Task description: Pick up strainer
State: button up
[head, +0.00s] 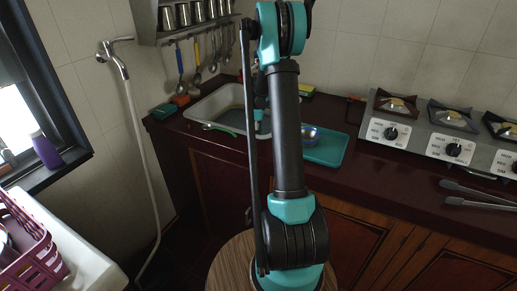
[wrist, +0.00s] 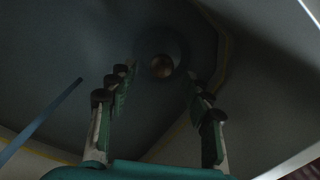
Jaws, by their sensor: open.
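My gripper (wrist: 159,74) is open and empty in the wrist view, fingers apart, pointing down into the dark sink basin (wrist: 90,45). A round, dark piece with a brownish centre (wrist: 161,66) shows between the fingertips at the basin bottom; I cannot tell whether it is the strainer or the drain. In the head view the sink (head: 205,104) is at the back left of the counter, and my gripper (head: 259,124) is at its right side, partly hidden by my arm. A green-handled utensil (head: 222,130) lies at the sink's front rim.
A teal tray (head: 327,153) with a small metal bowl (head: 310,133) is right of the sink. A gas stove (head: 432,131) and tongs (head: 478,194) are further right. Utensils (head: 197,70) hang behind the sink. A thin blue bar (wrist: 42,116) crosses the wrist view's left side.

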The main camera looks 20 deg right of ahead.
jog(key=shift+s+d+f, duration=0.1)
jog(key=shift+f, duration=1.1)
jog(key=shift+s+d+f, duration=0.1)
jog(key=shift+f, duration=1.05)
grip_shut()
